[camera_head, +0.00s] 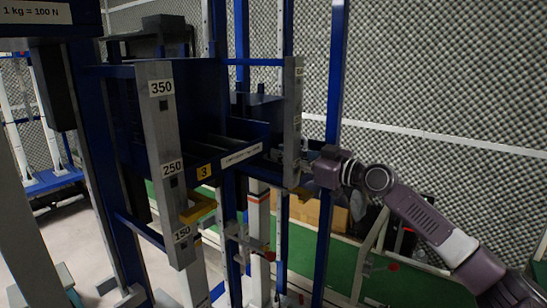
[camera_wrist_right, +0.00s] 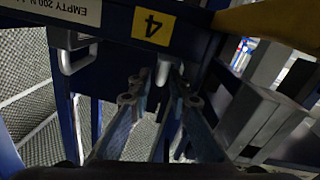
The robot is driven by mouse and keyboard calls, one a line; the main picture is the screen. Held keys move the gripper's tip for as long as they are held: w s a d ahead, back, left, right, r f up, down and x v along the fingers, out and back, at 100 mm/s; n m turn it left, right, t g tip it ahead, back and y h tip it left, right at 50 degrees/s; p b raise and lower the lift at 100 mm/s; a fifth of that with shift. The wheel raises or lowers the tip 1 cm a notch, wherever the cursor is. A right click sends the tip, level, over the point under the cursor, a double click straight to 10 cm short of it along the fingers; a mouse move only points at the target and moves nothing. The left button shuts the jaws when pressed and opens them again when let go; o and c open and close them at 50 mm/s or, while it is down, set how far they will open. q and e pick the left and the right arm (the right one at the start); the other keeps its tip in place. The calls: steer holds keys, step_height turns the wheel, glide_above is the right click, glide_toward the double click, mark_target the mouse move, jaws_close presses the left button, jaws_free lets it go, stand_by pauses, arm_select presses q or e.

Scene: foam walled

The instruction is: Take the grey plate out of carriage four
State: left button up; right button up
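Carriage four is the dark blue tray with the yellow "4" label (camera_wrist_right: 151,25), upside down in the right wrist view. My right gripper (camera_wrist_right: 161,84) points at it from below. Its two fingers are apart, with a small pale piece between or behind the tips; I cannot tell whether they touch it. A grey hook-like handle (camera_wrist_right: 72,62) hangs left of the fingers. In the head view my right gripper (camera_head: 306,160) is beside the grey scale post, its fingertips partly hidden. I cannot make out the grey plate for certain. My left gripper is not in view.
Carriage three, with a yellow "3" label (camera_head: 204,171), hangs nearer in the blue frame. A grey post marked 350, 250 and 150 (camera_head: 168,120) stands in front. Yellow brackets (camera_head: 198,210) jut below. Foam walls (camera_head: 430,70) and green floor lie behind.

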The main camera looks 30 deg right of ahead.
steer(key=shift+x, duration=0.85)
jaws_close()
steer(key=shift+r+p, duration=0.1)
steer(key=shift+p, duration=0.2)
